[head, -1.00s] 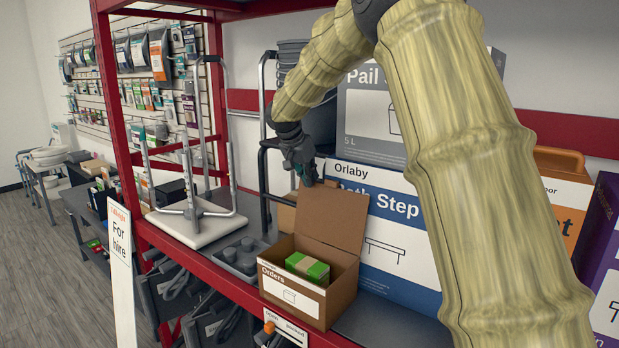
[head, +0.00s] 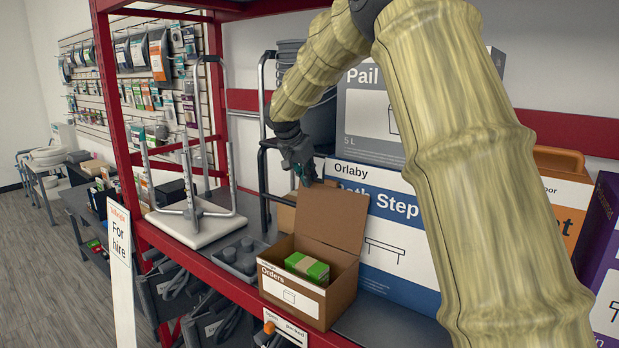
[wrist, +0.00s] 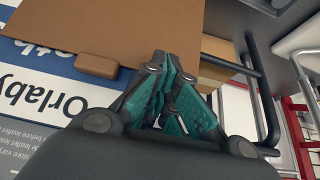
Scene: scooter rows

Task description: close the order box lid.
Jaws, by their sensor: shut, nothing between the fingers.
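The order box (head: 294,298) is a brown cardboard box labelled "Orders" on the shelf, with a green-wrapped item (head: 307,267) inside. Its lid (head: 333,217) stands open, raised at the back of the box. My gripper (head: 303,176) is at the lid's upper left edge, in front of the Bath Step box; whether it touches the lid I cannot tell. In the wrist view the gripper (wrist: 172,95) has its teal fingers closed together and empty. The lid (wrist: 120,30) fills the upper left there, with a small brown tab (wrist: 97,67) along its edge.
The Bath Step box (head: 390,225) stands right behind the order box. A grey tray (head: 240,258) and a white-based frame (head: 195,223) stand to the left. A metal frame with black parts (wrist: 262,90) is close beside the gripper in the wrist view.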

